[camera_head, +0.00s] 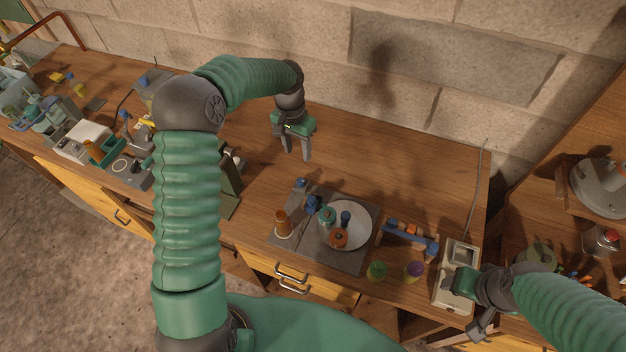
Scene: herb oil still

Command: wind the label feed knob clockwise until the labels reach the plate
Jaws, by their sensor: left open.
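My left gripper (297,150) hangs over the back of the wooden bench, fingers pointing down. It is open, with nothing between its fingers. A cream box-shaped device (455,272) stands at the bench's right end. My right gripper (482,322) is at the device's front right corner, and its wrist covers part of that side. Whether it touches the device or how its fingers stand cannot be told. I cannot make out the label feed knob, the labels or their plate for certain; they may be hidden or too small to see.
A grey mat (345,262) holds a white dish (352,232) and small coloured pieces. Equipment crowds the left end. The back middle of the bench is clear.

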